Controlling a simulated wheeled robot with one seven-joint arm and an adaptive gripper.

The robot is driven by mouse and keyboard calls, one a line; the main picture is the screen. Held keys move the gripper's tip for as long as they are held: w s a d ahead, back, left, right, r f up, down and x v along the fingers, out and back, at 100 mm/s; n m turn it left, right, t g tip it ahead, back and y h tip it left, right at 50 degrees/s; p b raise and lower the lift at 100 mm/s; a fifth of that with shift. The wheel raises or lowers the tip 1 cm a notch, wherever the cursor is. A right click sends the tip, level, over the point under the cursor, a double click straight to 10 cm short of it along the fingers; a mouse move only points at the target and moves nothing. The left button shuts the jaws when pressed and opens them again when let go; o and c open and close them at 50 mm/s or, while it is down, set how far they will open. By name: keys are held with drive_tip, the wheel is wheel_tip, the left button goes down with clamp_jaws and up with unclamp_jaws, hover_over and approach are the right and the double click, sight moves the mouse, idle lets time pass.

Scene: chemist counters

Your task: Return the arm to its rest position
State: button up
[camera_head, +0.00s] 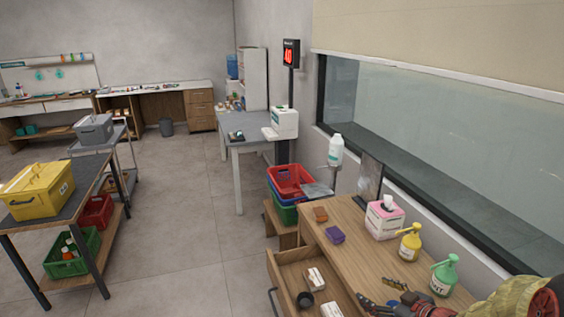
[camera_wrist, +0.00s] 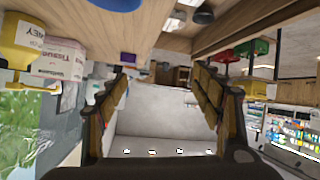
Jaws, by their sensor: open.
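My gripper (camera_head: 382,292) is at the lower right of the head view, over the wooden counter (camera_head: 350,246), near its open drawer. In the wrist view my gripper (camera_wrist: 163,88) has its two dark, wood-toned fingers spread wide apart, with nothing between them. My arm enters from the bottom right corner of the head view. The wrist view appears upside down, with the counter along the top and the room's far wall between the fingers.
A yellow pump bottle (camera_head: 410,243), a green-topped bottle (camera_head: 443,275) and a pink tissue box (camera_head: 384,217) stand beside my gripper. A purple box (camera_head: 335,235) lies on the counter. The drawer (camera_head: 297,272) is open. Stacked baskets (camera_head: 290,182) stand behind.

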drive_tip(key=d+r+m+h+b, duration=0.2)
drive_tip(key=d+r+h, duration=0.2)
drive_tip(key=r+h, duration=0.15)
drive_tip(key=s+r+m+g+h+b, duration=0.1)
drive_tip(key=s+r+m+h+b, duration=0.2)
drive_tip(key=s+r, duration=0.3)
drive_tip(key=s+a+f+m+g+y+b, duration=0.1)
drive_tip(key=s+a+g, duration=0.1)
drive_tip(key=s+a, duration=0.4)
drive_tip(key=s+a+f+m+g+y+b, duration=0.1)
drive_tip(key=s+a, duration=0.5)
drive_tip(key=s, duration=0.9)
drive_tip(key=shift+a+f+g+y+b, duration=0.4)
drive_tip(key=shift+f+g+y+b, duration=0.25)
drive_tip(key=shift+f+g+b, duration=0.05)
drive_tip(key=shift+c, duration=0.3)
